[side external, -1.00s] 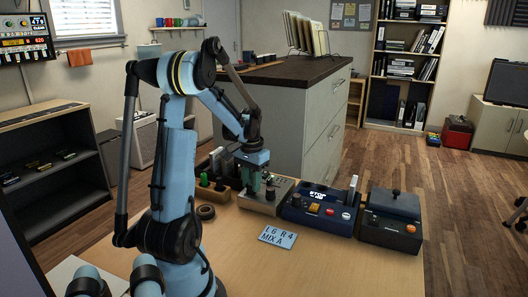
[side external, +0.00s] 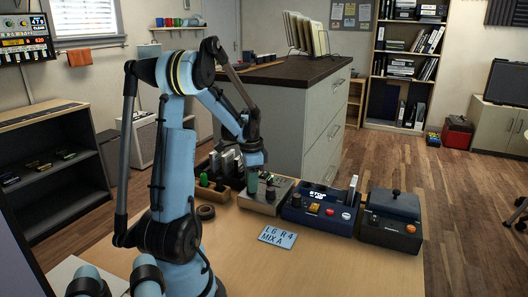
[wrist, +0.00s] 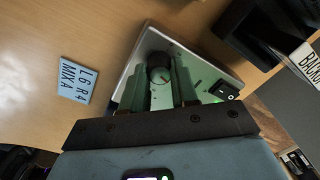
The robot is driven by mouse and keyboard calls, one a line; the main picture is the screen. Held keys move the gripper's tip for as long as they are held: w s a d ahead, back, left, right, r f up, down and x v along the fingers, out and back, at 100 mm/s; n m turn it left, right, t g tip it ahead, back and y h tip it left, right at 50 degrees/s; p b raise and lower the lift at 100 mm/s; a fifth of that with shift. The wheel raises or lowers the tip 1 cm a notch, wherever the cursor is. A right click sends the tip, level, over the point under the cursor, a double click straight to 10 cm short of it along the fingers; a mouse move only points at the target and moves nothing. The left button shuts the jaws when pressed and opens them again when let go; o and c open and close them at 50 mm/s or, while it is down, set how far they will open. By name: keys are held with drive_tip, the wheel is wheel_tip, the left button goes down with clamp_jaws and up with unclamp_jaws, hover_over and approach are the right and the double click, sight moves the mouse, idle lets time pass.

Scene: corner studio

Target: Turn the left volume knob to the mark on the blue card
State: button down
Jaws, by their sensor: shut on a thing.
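The small mixer box (side external: 284,190) with a pale top and wooden sides stands near the table's far edge. It also shows in the wrist view (wrist: 207,72). My gripper (side external: 252,191) points down over its left part. In the wrist view, its two green-tinted fingers are shut on the left volume knob (wrist: 160,75), a round dark knob with a thin red line; the number it points at is unreadable. Another knob (side external: 270,194) stands just to the right. The blue card (side external: 277,237) lies flat in front of the box and reads "L6 R4 MIX A" (wrist: 75,80).
A navy pedal (side external: 318,210) and a dark lidded box (side external: 391,220) stand to the right. A dark roll (side external: 206,212) and a green-topped piece (side external: 204,180) are to the left. A black switch (wrist: 225,90) sits on the mixer box.

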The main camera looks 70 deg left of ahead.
idle(0.4)
drive_tip(key=c, duration=0.9)
unclamp_jaws()
drive_tip(key=shift+o, duration=0.2)
drive_tip(key=shift+r, duration=0.15)
wheel_tip(320, 180, up, 12)
drive_tip(key=shift+d, duration=0.15)
drive_tip(key=w+d+f+t, duration=0.1)
drive_tip(key=w+d+t, duration=0.1)
drive_tip(key=d, duration=0.8)
drive_tip(key=w+d+f+t, duration=0.1)
drive_tip(key=w+d+t, duration=0.1)
drive_tip(key=d, duration=0.9)
drive_tip(key=w+d+f+t, duration=0.2)
drive_tip(key=d+t, duration=0.1)
drive_tip(key=d, duration=0.7)
drive_tip(key=shift+d+n, duration=0.15)
drive_tip(key=shift+n, duration=0.25)
